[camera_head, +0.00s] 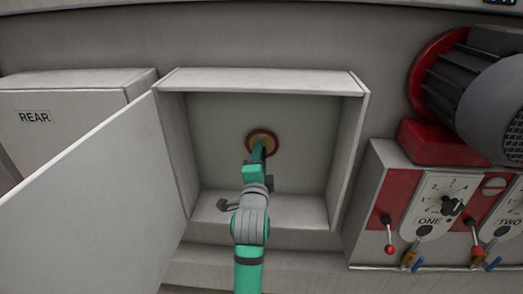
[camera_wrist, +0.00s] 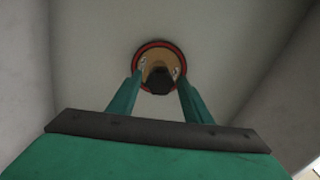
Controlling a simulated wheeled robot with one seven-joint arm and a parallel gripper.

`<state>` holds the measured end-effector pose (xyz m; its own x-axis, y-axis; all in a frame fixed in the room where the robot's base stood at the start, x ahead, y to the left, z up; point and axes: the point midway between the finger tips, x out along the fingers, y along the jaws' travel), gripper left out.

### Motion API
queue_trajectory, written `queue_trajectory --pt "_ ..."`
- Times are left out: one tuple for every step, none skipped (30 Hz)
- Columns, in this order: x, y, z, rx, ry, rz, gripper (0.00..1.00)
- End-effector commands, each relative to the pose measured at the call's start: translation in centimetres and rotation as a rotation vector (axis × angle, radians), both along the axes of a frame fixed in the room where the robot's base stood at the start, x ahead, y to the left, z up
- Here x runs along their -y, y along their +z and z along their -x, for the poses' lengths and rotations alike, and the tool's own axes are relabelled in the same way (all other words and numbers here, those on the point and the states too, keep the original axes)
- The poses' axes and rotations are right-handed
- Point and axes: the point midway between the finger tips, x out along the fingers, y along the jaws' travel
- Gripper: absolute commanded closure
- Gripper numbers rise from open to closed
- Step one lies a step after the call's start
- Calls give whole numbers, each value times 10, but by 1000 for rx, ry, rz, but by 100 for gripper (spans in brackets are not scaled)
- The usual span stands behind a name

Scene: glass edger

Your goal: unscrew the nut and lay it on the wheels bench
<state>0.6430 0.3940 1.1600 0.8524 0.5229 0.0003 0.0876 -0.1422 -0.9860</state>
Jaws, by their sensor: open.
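A round wheel (camera_head: 262,136) with a red rim and a tan face is mounted on the back wall of the open cabinet. It also shows in the wrist view (camera_wrist: 150,52). A dark nut (camera_wrist: 160,82) sits at its middle in the wrist view. In the head view my gripper hides the nut. My gripper (camera_wrist: 159,70) is open, its two green fingers reaching toward the wheel on either side of the nut. I cannot tell whether the fingers touch the nut. The wheels bench is not identifiable in these views.
My arm reaches into the cabinet (camera_head: 260,80), between its side walls. The cabinet door (camera_head: 95,215) stands open at left. A small dark item (camera_head: 227,205) shows low in the cabinet. A REAR box (camera_head: 60,120) is at left; a motor (camera_head: 480,95) and a lever panel (camera_head: 430,205) are at right.

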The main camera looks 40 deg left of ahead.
Motion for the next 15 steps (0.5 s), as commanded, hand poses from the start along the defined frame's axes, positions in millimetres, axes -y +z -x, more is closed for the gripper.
queue_trajectory --pt "0 0 0 1 0 1 55" --pt "0 0 0 1 0 1 55" --pt "0 0 0 1 0 1 55" --pt "0 0 0 1 0 1 55" --pt "0 0 0 1 0 2 55" --pt "0 0 0 1 0 2 62" --pt "0 0 0 1 0 2 69" --pt "0 0 0 1 0 2 76" --pt "0 0 0 1 0 2 86" --pt "0 0 0 1 0 2 92" --pt "0 0 0 1 0 2 92" --pt "0 0 0 2 0 3 92" --pt "0 0 0 3 0 5 93" --pt "0 0 0 8 -1 13 93" --pt "1 0 0 19 -1 31 93"
